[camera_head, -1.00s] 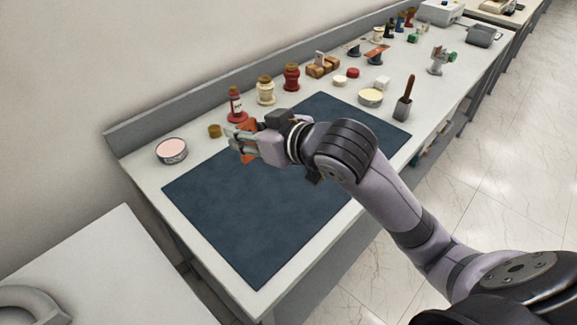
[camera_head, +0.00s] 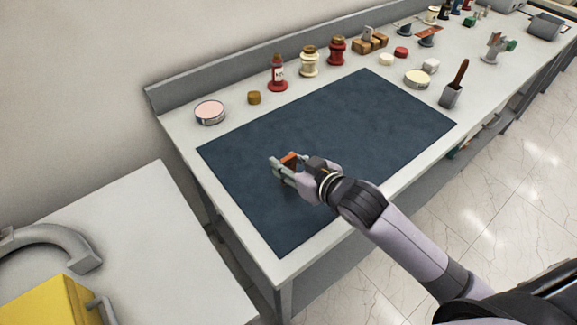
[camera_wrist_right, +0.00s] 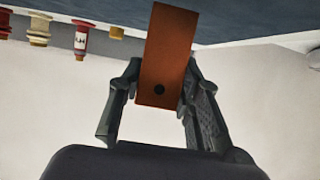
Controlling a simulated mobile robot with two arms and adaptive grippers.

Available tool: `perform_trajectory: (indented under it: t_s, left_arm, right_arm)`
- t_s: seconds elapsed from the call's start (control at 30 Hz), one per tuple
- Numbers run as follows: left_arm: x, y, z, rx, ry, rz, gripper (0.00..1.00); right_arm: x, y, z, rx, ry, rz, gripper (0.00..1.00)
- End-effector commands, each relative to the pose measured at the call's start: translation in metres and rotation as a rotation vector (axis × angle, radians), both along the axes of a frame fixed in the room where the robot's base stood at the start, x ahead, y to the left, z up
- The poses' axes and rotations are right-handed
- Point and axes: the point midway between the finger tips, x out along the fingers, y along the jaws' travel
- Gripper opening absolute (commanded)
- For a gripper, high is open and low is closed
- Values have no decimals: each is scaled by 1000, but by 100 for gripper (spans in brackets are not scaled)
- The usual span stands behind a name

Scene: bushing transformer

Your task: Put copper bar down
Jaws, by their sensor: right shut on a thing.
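The copper bar (camera_head: 290,159) is a flat orange-brown strip with a dark hole near one end. It shows large in the right wrist view (camera_wrist_right: 168,62), between the two fingers. My right gripper (camera_head: 283,168) is shut on the bar, over the left part of the dark blue mat (camera_head: 330,120). In the right wrist view the gripper (camera_wrist_right: 155,98) has one finger on each side of the bar. I cannot tell whether the bar touches the mat. My left gripper is not in view.
The mat is otherwise clear.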

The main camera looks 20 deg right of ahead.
Motion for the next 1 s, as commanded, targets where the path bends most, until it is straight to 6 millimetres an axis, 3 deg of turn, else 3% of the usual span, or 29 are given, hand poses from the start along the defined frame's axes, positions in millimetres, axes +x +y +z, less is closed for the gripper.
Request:
perform_trajectory:
  t_s: [0.1, 0.47, 0.5, 0.8, 1.0]
  left_arm:
    - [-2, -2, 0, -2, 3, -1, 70]
    - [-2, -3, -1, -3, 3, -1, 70]
    - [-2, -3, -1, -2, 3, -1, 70]
    - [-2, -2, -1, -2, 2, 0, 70]
    - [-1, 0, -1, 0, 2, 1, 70]
  right_arm:
    - [0, 0, -10, 2, -4, 1, 0]
    - [0, 0, -13, 2, -5, 1, 0]
    - [0, 0, -15, 1, -1, 1, 33]
    - [0, 0, -15, 1, -1, 1, 52]
    - [0, 0, -15, 1, -1, 1, 52]
